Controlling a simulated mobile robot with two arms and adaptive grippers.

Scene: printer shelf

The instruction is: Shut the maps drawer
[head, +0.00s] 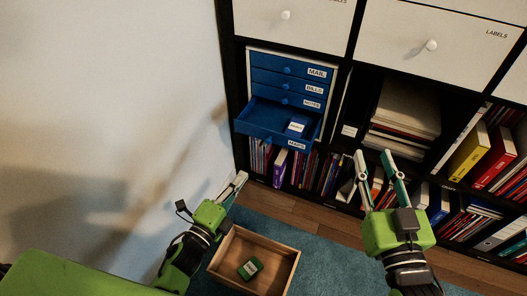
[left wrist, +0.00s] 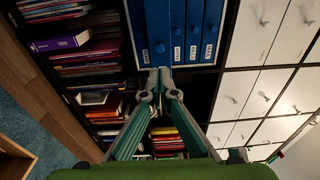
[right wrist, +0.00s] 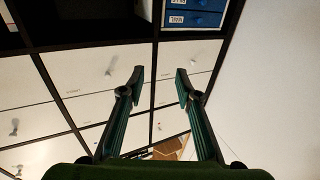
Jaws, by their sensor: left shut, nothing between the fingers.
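The maps drawer (head: 268,139) is the lowest drawer of a small blue drawer unit (head: 293,60) in the head view. It stands pulled out, and a small blue-and-white box (head: 296,125) lies inside it. The drawers above, labelled mail, bills and notes, look closed. My left gripper (head: 241,177) is shut and empty, below and a little left of the maps drawer, apart from it. In the left wrist view its fingertips (left wrist: 160,73) are together, with the blue unit beyond. My right gripper (head: 374,156) is open and empty, right of the drawer and lower.
The blue unit stands in a dark shelf with books (head: 302,170) below and a paper stack (head: 407,108) to its right. White drawers (head: 290,30) are above. A wooden box (head: 232,247) holding a green item (head: 250,268) is on the blue rug. A bare wall is at left.

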